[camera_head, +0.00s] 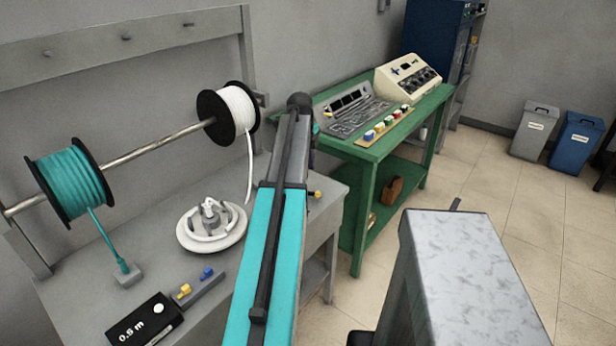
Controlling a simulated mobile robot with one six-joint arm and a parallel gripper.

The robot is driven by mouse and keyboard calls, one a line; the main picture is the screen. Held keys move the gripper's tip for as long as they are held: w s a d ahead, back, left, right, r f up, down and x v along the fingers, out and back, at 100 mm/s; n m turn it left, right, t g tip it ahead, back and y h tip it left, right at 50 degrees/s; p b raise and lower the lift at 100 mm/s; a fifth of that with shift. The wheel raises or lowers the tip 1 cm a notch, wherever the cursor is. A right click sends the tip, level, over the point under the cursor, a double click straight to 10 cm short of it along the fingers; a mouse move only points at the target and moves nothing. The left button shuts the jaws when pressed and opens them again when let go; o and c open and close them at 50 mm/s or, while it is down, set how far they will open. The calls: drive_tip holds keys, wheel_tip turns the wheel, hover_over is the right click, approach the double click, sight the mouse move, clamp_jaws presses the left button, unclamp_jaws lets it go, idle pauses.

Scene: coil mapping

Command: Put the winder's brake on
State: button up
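The winder (211,232), a white round disc with a raised hub and light curved pieces on top, sits on the grey bench (165,245) left of my arm. I cannot make out for sure which part is its brake. A small yellow knob (316,194) shows at the bench's right side, just right of my arm; its mount is mostly hidden. My turquoise arm reaches up through the middle of the view to a dark joint and covers part of the bench. My gripper cannot be seen.
Teal (70,182) and white (232,112) cable spools hang on a rod above the bench. A black box marked "0.5 m" (140,322) lies at the front with small yellow and blue pieces beside it. A green table (378,150) with consoles stands behind right.

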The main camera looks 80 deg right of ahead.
drive_tip(key=shift+a+r, duration=0.2)
drive_tip(key=shift+r, duration=0.65)
drive_tip(key=shift+w, duration=0.15)
